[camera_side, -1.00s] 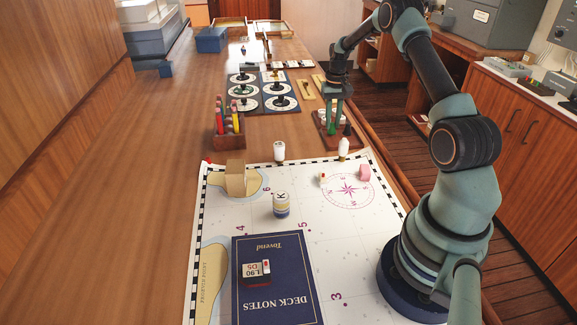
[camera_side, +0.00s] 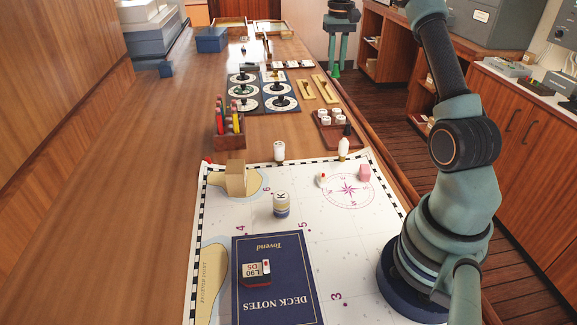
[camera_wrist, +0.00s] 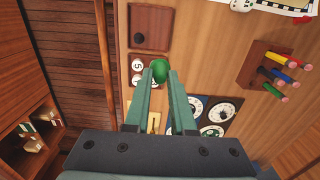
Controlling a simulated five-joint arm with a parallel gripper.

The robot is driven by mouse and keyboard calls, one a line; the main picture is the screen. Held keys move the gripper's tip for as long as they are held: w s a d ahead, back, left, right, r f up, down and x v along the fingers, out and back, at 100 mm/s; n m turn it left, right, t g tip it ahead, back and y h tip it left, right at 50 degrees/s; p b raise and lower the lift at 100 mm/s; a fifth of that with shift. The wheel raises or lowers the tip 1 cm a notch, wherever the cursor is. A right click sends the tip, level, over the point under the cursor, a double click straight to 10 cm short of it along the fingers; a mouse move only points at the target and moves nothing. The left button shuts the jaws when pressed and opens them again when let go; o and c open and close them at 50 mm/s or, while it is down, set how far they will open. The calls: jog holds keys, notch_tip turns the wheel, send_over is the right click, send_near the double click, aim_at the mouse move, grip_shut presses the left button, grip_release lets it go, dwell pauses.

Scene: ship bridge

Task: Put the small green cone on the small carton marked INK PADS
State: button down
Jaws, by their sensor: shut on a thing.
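My gripper (camera_side: 337,62) is shut on the small green cone (camera_side: 336,71) and holds it high, past the tray in the side view. In the wrist view the cone (camera_wrist: 159,68) shows between the tips of my gripper (camera_wrist: 161,76). A plain tan carton (camera_side: 236,178) stands on the chart's upper left in the side view, well apart from my gripper. I cannot read any INK PADS marking on it.
The blue DECK NOTES book (camera_side: 285,300) covers part of the chart (camera_side: 330,250).

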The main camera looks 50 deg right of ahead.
jog(key=w+a+r+n, duration=0.2)
jog(key=w+a, duration=0.1)
jog(key=a, duration=0.5)
jog(key=w+a+r+n, duration=0.2)
jog(key=w+a, duration=0.2)
jog(key=a, duration=0.4)
notch_tip(320, 180, up, 3)
jog(key=n, duration=0.5)
send_over(235, 166)
notch_tip(235, 166, down, 20)
jog(key=shift+r, duration=0.15)
jog(key=c, duration=1.2)
grip_release()
jog(key=o, duration=0.4)
jog(key=shift+o, duration=0.2)
